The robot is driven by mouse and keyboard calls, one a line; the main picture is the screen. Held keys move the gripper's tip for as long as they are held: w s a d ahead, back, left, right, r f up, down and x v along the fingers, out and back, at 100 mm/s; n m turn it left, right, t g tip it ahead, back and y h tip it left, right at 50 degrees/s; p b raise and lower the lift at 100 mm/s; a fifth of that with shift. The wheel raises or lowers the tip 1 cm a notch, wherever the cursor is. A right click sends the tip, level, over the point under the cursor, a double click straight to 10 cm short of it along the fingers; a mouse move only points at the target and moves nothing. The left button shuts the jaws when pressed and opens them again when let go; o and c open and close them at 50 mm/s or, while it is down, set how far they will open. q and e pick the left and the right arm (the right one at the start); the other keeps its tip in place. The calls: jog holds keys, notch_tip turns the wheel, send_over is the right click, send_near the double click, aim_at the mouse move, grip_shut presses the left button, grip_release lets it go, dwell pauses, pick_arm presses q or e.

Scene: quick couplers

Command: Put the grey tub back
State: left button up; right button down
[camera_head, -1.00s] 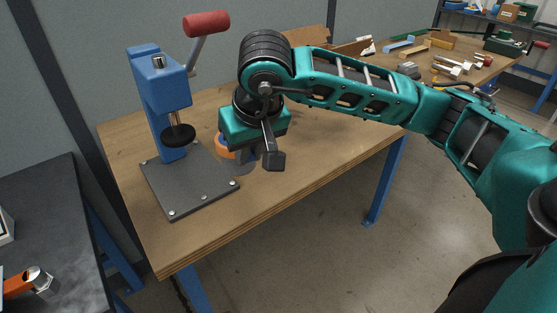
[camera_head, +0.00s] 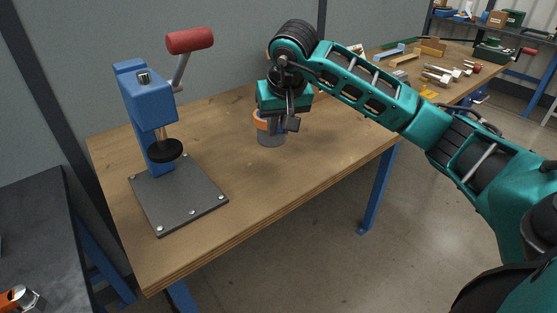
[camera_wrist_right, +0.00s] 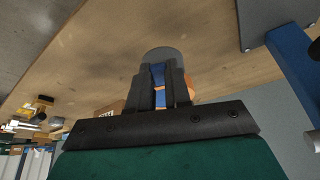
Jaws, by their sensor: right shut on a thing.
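The grey tub (camera_head: 271,139) shows below my right gripper (camera_head: 273,122) in the head view, over the wooden bench. Orange and blue parts show at its top. In the right wrist view, the grey tub (camera_wrist_right: 163,54) shows beyond the fingertips of my right gripper (camera_wrist_right: 162,75). Blue and orange surfaces show between and beside the fingers. My right gripper is shut on the tub, pointing down. Its fingers partly hide the tub, and I cannot tell whether its base touches the bench. My left gripper is not in view.
A blue lever press (camera_head: 148,100) with a red handle and a dark base plate (camera_head: 178,199) stands on the bench (camera_head: 235,235) to the left. The bench around the tub is clear. A dark table (camera_head: 35,230) is at lower left. Another bench with tools is at the far right.

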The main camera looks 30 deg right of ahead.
notch_tip(320, 180, down, 9)
dwell(0.4)
jog(key=shift+f+b, duration=0.2)
jog(key=shift+b, duration=0.1)
jog(key=c, duration=1.1)
grip_release()
jog(key=shift+r, duration=0.5)
jog(key=p+v, duration=0.1)
jog(key=v, duration=1)
jog(key=shift+s+a+r, duration=0.15)
jog(key=shift+s, duration=0.1)
